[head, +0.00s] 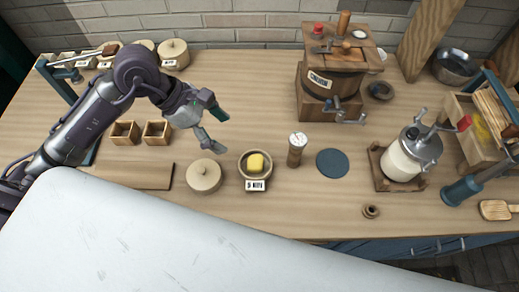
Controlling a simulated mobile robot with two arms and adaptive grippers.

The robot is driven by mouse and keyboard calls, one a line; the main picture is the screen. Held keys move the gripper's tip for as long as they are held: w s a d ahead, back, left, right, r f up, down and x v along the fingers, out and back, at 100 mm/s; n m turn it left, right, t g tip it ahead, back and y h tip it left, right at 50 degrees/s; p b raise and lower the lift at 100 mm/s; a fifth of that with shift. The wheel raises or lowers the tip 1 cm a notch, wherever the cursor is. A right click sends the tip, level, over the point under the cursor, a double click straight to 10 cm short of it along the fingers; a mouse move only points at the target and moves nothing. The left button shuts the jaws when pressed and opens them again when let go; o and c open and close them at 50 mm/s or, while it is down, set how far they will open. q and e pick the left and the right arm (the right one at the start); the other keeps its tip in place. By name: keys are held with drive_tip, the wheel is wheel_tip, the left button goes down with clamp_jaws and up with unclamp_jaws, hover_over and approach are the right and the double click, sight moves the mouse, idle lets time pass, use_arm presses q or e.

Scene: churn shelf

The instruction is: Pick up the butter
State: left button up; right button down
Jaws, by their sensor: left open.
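The butter (256,163) is a yellow lump. It sits in a small round bowl (243,172) with a white label on its front, near the middle of the table. My left gripper (216,130) is open and empty. In the picture it is above and to the left of the bowl, apart from the butter. A round beige lid with a knob (204,176) lies just left of the bowl. My right gripper is not in view.
A dial thermometer (297,148) and a dark round mat (332,163) lie right of the bowl. A wooden churn (333,82) stands behind. A glass jar churn (408,157) stands at right. Two small wooden boxes (156,133) are at left. Bare table lies behind the bowl.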

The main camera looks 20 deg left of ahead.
use_arm(q)
drive_tip(key=p, duration=0.2)
approach(256, 162)
drive_tip(key=shift+x, duration=1.1)
drive_tip(key=shift+w+d+f, duration=0.25)
drive_tip(key=shift+d+f, duration=0.1)
drive_tip(key=shift+f, duration=0.05)
drive_tip(key=p+x, duration=0.2)
drive_tip(key=x, duration=0.2)
drive_tip(key=shift+s+d+f, duration=0.1)
drive_tip(key=shift+s+f, duration=0.05)
drive_tip(key=shift+d+f, duration=0.15)
drive_tip(key=shift+f, duration=0.2)
drive_tip(key=shift+c, duration=0.7)
drive_tip(key=c, duration=1)
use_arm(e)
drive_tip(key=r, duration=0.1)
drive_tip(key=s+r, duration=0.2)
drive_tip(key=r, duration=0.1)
